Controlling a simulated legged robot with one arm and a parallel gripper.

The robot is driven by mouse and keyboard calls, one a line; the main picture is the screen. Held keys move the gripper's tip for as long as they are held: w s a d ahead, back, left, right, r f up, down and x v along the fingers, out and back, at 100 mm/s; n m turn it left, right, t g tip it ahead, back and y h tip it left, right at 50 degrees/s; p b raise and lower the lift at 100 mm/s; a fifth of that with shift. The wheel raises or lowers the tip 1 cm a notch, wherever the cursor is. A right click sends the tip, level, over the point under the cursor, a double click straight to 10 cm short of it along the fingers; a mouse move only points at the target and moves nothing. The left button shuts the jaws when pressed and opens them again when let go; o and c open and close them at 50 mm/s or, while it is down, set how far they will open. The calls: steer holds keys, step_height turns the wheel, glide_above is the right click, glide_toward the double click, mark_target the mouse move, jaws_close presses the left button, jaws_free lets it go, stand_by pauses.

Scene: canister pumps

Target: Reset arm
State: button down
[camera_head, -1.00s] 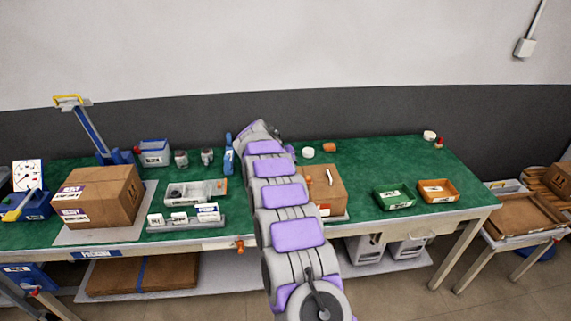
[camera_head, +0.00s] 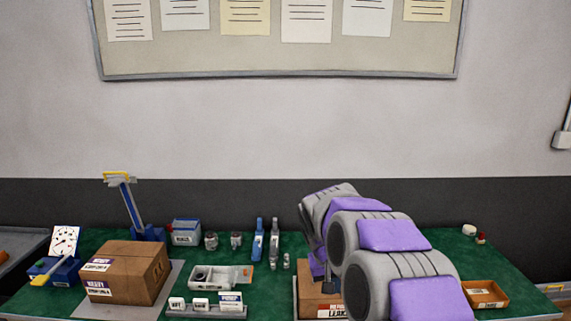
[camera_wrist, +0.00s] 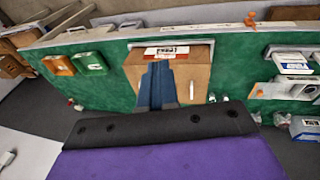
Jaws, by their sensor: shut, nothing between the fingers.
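My arm folds across the right half of the head view, with the wrist raised in front of the back wall. My gripper points down over the bench, and its blue fingers (camera_wrist: 157,76) show together in the wrist view, shut and empty. Beyond the fingertips is a cardboard box (camera_wrist: 193,72) with a white and red label. In the head view the same box (camera_head: 309,305) is partly hidden behind my arm. I cannot tell exactly how high the fingers are above it.
The green bench (camera_head: 270,270) carries a larger cardboard box (camera_head: 125,272) at left, a blue press (camera_head: 130,210), a grey tray (camera_head: 220,278) and a card rack (camera_head: 205,307). An orange bin (camera_head: 483,294) sits at right. A notice board (camera_head: 280,60) hangs on the wall.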

steer(key=s+g+y, duration=0.3)
steer(key=s+g, duration=0.1)
steer(key=s, duration=3.7)
steer(key=w+d+r+t+h+p, duration=0.1)
steer(key=w+r+t+h+p, duration=0.2)
steer(key=w, duration=2.8)
steer(key=w+a+f+m+t+h+p, duration=0.1)
steer(key=w+f, duration=0.1)
steer(key=w, duration=0.7)
steer(key=w+a+f+p, duration=0.1)
steer(key=w+f, duration=0.1)
steer(key=w, duration=0.6)
steer(key=w+a+f+t+h+p, duration=0.1)
steer(key=w+a+f, duration=0.1)
steer(key=w+f, duration=0.35)
steer(key=w+a+f+t+h+p, duration=0.1)
steer(key=w+a+f+t, duration=0.15)
steer(key=w, duration=0.55)
steer(key=shift+m+g, duration=0.3)
steer(key=shift+g, duration=0.05)
steer(key=x, duration=1.1)
steer(key=shift+s+f+b, duration=0.1)
steer(key=shift+s+b, duration=0.05)
steer(key=shift+b, duration=0.15)
steer(key=d, duration=0.2)
steer(key=shift+d, duration=1.05)
steer(key=shift+d, duration=0.1)
